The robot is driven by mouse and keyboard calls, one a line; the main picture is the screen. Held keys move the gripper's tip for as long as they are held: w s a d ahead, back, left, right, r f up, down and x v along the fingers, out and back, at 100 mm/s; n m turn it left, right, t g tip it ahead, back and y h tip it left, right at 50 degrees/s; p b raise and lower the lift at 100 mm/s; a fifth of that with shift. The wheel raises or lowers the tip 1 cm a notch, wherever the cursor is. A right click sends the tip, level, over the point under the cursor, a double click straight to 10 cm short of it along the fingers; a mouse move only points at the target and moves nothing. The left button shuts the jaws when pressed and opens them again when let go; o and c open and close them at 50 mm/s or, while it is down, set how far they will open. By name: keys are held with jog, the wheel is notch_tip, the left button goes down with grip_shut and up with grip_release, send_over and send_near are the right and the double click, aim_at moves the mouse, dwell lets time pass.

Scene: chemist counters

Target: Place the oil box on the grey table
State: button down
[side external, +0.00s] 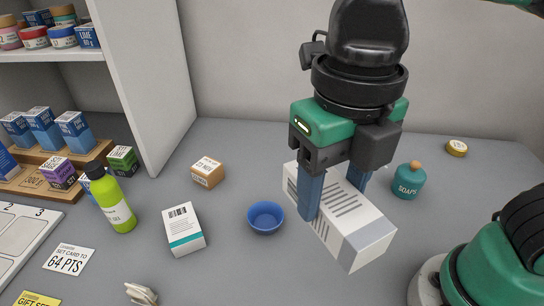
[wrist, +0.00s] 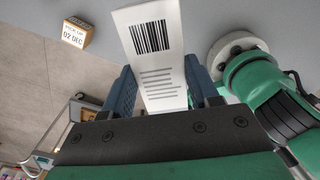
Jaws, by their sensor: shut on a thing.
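A long white box (side external: 366,232) with grey printed lines and a grey end band is in my gripper (side external: 335,197). I cannot read a name on it, so I cannot tell if it is the oil box. The wrist view shows its face with a barcode and text lines (wrist: 153,38). One blue finger of my gripper (wrist: 163,92) is on each side of it. The box appears held over the grey table (side external: 235,162); I cannot tell if its underside touches. Another white box with a teal band (side external: 183,228) lies on the table to the left.
A blue bowl (side external: 265,217) is left of the held box. A teal soaps jar (side external: 409,180) stands behind it to the right. A green bottle (side external: 112,200), a small orange box (side external: 207,172) and a wooden display (side external: 50,185) are further left.

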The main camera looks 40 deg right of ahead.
notch_tip(320, 180, down, 19)
jog(key=shift+f, duration=0.1)
dwell(0.8)
jog(key=shift+f, duration=0.15)
jog(key=shift+c, duration=1.1)
grip_release()
